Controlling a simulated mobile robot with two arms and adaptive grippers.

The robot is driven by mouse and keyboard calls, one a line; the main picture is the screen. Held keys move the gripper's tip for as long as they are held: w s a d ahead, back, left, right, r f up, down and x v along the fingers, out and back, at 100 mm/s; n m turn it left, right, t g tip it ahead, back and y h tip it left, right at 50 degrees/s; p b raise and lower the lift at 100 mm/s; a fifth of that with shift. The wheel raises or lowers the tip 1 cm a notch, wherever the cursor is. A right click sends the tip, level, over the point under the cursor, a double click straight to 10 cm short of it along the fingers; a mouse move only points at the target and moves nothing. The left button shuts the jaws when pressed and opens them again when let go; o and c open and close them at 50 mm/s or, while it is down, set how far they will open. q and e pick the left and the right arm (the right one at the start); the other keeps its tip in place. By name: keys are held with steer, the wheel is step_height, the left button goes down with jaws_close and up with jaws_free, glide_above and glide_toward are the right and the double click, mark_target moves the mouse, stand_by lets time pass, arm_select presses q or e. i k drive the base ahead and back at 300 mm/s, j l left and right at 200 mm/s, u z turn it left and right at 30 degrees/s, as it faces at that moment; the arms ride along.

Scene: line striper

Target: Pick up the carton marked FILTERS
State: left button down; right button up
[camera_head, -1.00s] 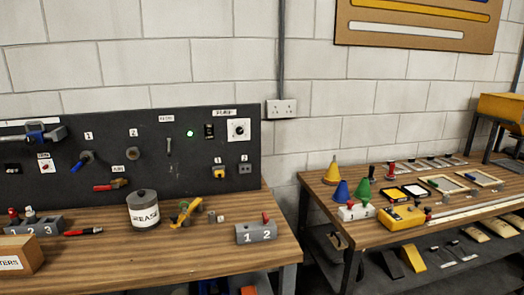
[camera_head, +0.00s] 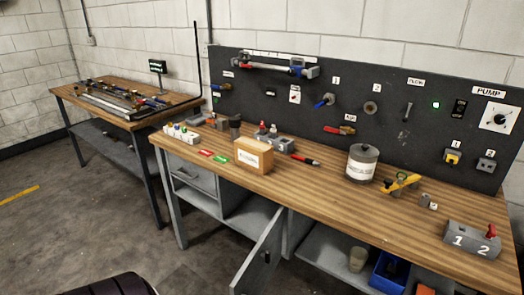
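The carton (camera_head: 255,154) is a small tan box with a white label on its front. It sits upright near the front edge of the middle workbench (camera_head: 310,190). Its lettering is too small to read now; in the earlier view the visible end of the label reads "TERS". Neither of my grippers is in view.
A red tag (camera_head: 206,153) and a green tag (camera_head: 220,157) lie left of the carton. A grey numbered block (camera_head: 275,143) stands behind it and a grease can (camera_head: 361,163) to the right. A cabinet door (camera_head: 262,252) hangs open below the bench, jutting into the floor space.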

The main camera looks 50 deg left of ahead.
mark_target(257, 156)
steer(key=u, duration=1.6)
